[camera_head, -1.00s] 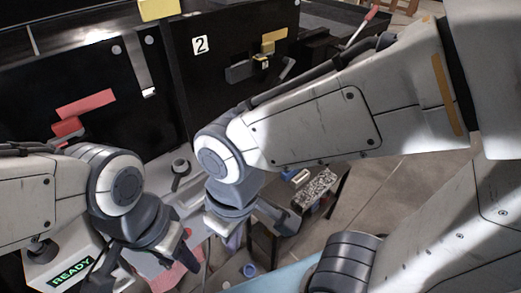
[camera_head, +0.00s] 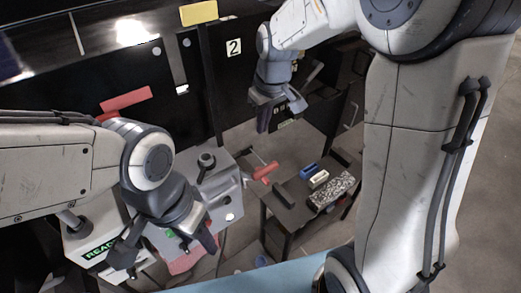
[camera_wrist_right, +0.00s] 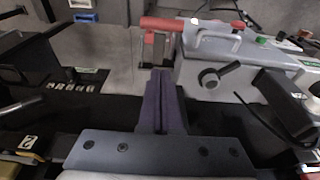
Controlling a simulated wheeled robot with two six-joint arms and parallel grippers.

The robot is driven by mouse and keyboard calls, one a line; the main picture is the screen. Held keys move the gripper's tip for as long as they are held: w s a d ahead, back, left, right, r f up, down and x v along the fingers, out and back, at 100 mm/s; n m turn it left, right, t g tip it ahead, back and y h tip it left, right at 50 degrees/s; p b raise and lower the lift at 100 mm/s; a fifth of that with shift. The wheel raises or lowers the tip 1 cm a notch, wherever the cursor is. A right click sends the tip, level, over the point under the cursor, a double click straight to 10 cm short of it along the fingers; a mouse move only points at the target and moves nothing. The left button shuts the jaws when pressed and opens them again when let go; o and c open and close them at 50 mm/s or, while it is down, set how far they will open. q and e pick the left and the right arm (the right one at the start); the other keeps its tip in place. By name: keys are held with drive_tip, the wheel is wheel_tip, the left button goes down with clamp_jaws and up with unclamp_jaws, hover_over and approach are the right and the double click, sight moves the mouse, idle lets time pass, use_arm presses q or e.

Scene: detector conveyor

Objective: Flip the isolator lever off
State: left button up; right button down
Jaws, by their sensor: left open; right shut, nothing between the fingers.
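A lever with a red grip (camera_head: 265,171) juts out from the right side of a grey box (camera_head: 222,192) in the head view; I take it for the isolator lever. In the right wrist view its red grip (camera_wrist_right: 160,23) lies beyond the fingertips, left of the grey box (camera_wrist_right: 245,62). My right gripper (camera_head: 264,124) is shut and empty, in front of the black panel marked 2, above and apart from the lever. Its closed fingers also show in the right wrist view (camera_wrist_right: 162,75). My left gripper (camera_head: 165,246) is open and empty, in front of the grey box and partly hiding it.
A low dark table (camera_head: 277,226) stands right of the lever, with a speckled block (camera_head: 331,190), a blue item (camera_head: 309,172) and a white item (camera_head: 318,179) on it. A READY box (camera_head: 84,243) is at the lower left. Floor between panel and table is open.

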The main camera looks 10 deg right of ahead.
drive_tip(key=shift+f, duration=0.1)
drive_tip(key=shift+s+f+p, duration=0.15)
drive_tip(key=shift+f+p, duration=1)
drive_tip(key=shift+f, duration=5.3)
